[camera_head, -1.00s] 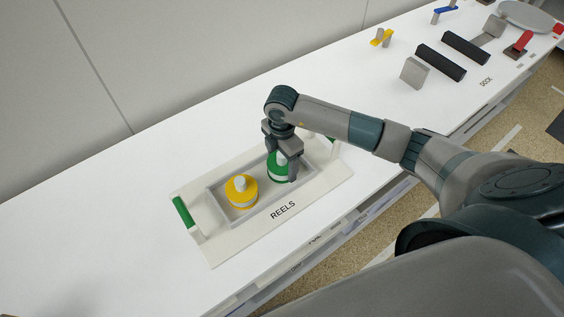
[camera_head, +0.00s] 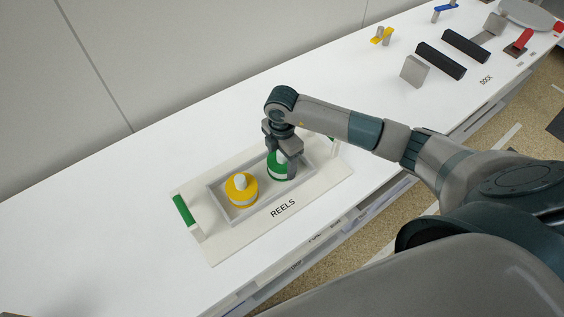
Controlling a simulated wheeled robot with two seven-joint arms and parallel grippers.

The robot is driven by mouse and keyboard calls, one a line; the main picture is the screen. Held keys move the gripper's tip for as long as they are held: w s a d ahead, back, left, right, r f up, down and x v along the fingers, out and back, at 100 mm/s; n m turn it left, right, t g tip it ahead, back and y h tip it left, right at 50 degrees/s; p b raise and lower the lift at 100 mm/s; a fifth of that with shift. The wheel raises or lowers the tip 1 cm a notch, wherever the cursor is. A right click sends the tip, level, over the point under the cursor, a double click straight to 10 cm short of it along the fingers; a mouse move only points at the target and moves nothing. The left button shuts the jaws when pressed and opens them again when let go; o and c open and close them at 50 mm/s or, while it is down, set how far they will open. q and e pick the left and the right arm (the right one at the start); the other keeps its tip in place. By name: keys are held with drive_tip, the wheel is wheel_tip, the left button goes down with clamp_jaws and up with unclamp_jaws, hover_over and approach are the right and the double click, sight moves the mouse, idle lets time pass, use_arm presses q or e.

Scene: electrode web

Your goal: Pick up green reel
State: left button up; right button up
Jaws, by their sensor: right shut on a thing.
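The green reel (camera_head: 278,171) stands upright in the grey-rimmed tray (camera_head: 246,216) marked REELS, toward its right end. It has a green body with a white band, and its top is partly hidden by my gripper. My right gripper (camera_head: 284,160) points down over the green reel and is shut on its upper part. The reel still appears to sit in the tray. My left gripper is not in view.
A yellow reel (camera_head: 241,189) with a white knob stands close by in the same tray, to the left. Black blocks (camera_head: 441,61) and a grey plate (camera_head: 414,71) stand farther right near the DOCK label. The table (camera_head: 100,220) is clear at left.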

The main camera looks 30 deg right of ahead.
wheel_tip(320, 180, up, 9)
drive_tip(key=b, duration=0.3)
drive_tip(key=shift+r, duration=0.5)
drive_tip(key=shift+n, duration=0.3)
